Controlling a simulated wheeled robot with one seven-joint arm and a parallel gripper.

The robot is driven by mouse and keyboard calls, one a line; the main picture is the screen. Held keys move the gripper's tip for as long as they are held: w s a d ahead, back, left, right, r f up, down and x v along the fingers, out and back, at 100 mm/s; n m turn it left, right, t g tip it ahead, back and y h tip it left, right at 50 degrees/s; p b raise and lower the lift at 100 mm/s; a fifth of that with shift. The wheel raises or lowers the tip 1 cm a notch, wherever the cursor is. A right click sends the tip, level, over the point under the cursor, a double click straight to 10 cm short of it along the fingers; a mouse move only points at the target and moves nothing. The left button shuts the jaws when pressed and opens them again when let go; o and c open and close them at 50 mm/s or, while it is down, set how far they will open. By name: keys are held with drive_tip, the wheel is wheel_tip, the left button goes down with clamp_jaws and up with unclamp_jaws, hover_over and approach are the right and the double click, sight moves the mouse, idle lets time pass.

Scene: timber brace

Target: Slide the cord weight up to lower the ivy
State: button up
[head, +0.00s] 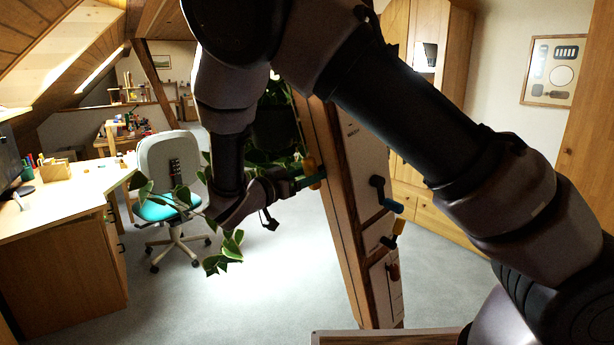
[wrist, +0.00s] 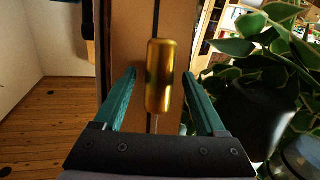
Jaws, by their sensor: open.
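The cord weight (wrist: 160,75) is a brass cylinder on a dark cord along the face of the timber brace (wrist: 121,40). In the wrist view my gripper (wrist: 159,80) is open, with one teal finger on each side of the weight and a gap showing on both sides. In the head view my gripper (head: 306,181) is at the brace's left face, and a bit of the brass weight (head: 310,165) shows there. The ivy (head: 228,246) trails below and left of my arm; its dark pot (head: 275,128) is partly hidden. Ivy leaves (wrist: 250,50) also fill the right of the wrist view.
The brace (head: 335,180) carries several coloured handles or pegs (head: 384,196) on its right side. A desk (head: 65,200) and a swivel chair (head: 170,170) stand at left. A wardrobe (head: 440,120) is behind at right. Open carpet (head: 270,285) lies below the gripper.

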clamp_jaws()
idle(1.4)
